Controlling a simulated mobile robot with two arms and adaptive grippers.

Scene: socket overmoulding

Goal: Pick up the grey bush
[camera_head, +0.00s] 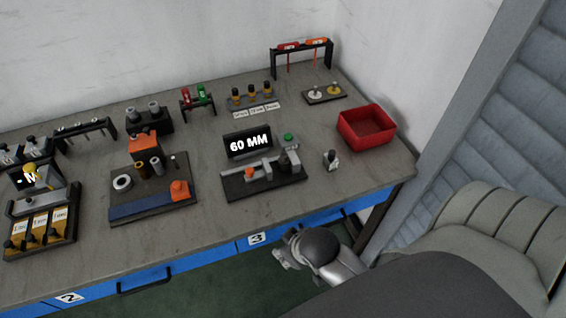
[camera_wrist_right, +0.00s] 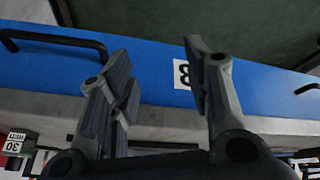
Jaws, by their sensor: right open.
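A light grey ring-shaped part (camera_head: 122,183) sits at the left of a dark board with a blue front strip (camera_head: 152,210) on the bench. It may be the grey bush, but its small size leaves this unsure. A dark brown cylinder (camera_head: 141,170) and a brass-coloured one (camera_head: 157,166) stand to its right. My right gripper (camera_head: 284,257) is in front of the bench edge, well away from the board. In the right wrist view its two fingers (camera_wrist_right: 158,75) are apart with nothing between them. My left gripper is not in view.
A black fixture with a "60 MM" display (camera_head: 248,143) stands right of the board. A red bin (camera_head: 367,127) is at the bench's right end. Blue drawers with a "3" label (camera_head: 257,239) lie behind my right gripper. Bare bench (camera_head: 215,215) shows along the front.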

